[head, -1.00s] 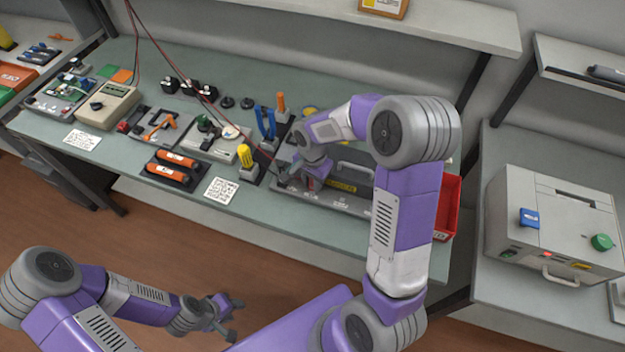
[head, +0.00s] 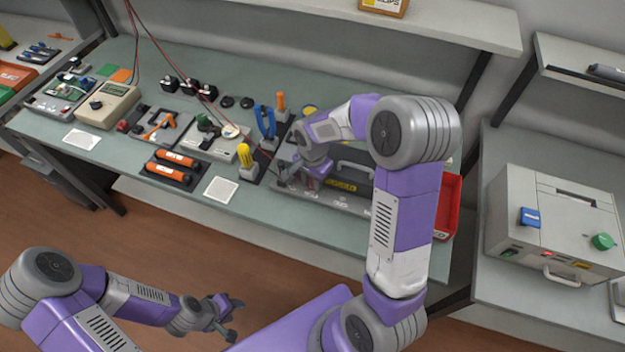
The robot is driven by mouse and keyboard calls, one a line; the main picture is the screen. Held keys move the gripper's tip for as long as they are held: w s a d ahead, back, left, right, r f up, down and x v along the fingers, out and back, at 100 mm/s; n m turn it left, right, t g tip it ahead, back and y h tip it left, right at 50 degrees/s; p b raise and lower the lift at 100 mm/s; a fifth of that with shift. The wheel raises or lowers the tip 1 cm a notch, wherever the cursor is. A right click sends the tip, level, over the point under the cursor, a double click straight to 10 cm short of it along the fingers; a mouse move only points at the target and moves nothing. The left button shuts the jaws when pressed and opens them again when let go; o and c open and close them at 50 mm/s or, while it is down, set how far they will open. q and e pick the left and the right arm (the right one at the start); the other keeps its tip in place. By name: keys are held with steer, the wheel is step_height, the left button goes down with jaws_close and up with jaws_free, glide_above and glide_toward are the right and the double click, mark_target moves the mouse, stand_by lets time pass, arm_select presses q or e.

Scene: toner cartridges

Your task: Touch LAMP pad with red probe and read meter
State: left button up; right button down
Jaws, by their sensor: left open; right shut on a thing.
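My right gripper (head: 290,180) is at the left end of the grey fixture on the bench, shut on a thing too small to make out. A thin red lead runs down from the upper left to it, so the thing appears to be the red probe. Its tip is hidden, and I cannot tell whether it touches a pad. The fixture (head: 352,205) bears a dark cartridge (head: 345,184) with a yellow label. No LAMP marking is legible. The beige meter (head: 108,104) stands at the bench's left; its display is unreadable. My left gripper (head: 228,317) is open and empty, low in front of the bench.
Orange-handled tools (head: 172,167) lie in a dark holder at the front. A yellow-handled tool (head: 245,153) and blue pliers (head: 265,122) stand left of my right gripper. A red bin (head: 447,205) is at the bench's right end. A grey machine (head: 553,222) stands further right.

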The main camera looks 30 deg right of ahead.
steer(key=shift+r+p, duration=2.6)
steer(key=shift+r, duration=0.95)
steer(key=shift+f, duration=0.1)
steer(key=shift+a+f+n, duration=0.15)
steer(key=shift+a+n, duration=0.1)
steer(key=shift+n, duration=0.05)
steer(key=a+f+n, duration=0.1)
steer(key=a+n, duration=0.1)
steer(key=n, duration=0.1)
steer(key=s+a+f+n, duration=0.1)
steer(key=a+n, duration=0.1)
steer(key=n, duration=0.2)
steer(key=a+f+n+b, duration=0.1)
steer(key=a+f+n, duration=0.1)
steer(key=a+n, duration=0.1)
steer(key=shift+s+f+n, duration=0.1)
steer(key=shift+s+n, duration=0.2)
steer(key=shift+s, duration=0.1)
steer(key=shift+s+a+f+n, duration=0.2)
steer(key=shift+a+n, duration=0.2)
steer(key=shift+n, duration=0.4)
